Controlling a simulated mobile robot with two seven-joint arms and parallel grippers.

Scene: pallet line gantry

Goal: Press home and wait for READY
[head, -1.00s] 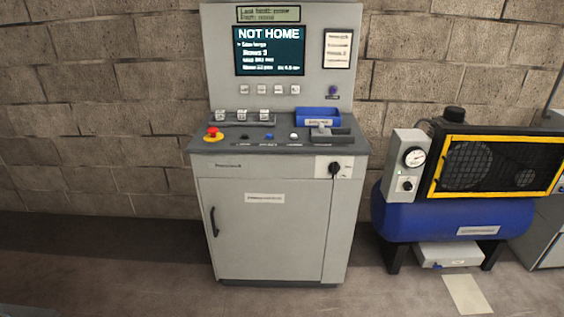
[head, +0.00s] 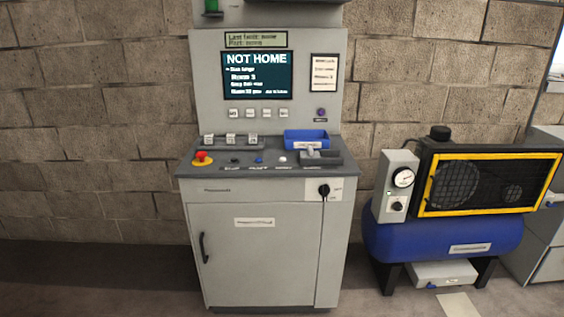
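The grey control cabinet (head: 262,250) stands against the block wall in the middle of the head view. Its screen (head: 258,76) reads NOT HOME, with smaller lines below. On the sloping desk (head: 215,171) are a red emergency stop (head: 201,157) on a yellow base, a dark button (head: 235,161), a blue button (head: 259,160) and a white button (head: 282,159). Their labels are too small to read, so I cannot tell which is home. A row of small keys (head: 267,113) sits under the screen. Neither of my grippers is in view.
A blue compressor (head: 440,240) with a yellow-framed guard stands to the right of the cabinet. A blue tray (head: 306,137) and a grey holder (head: 327,159) sit on the desk's right side. A black rotary switch (head: 324,190) is on the front. The floor at left is clear.

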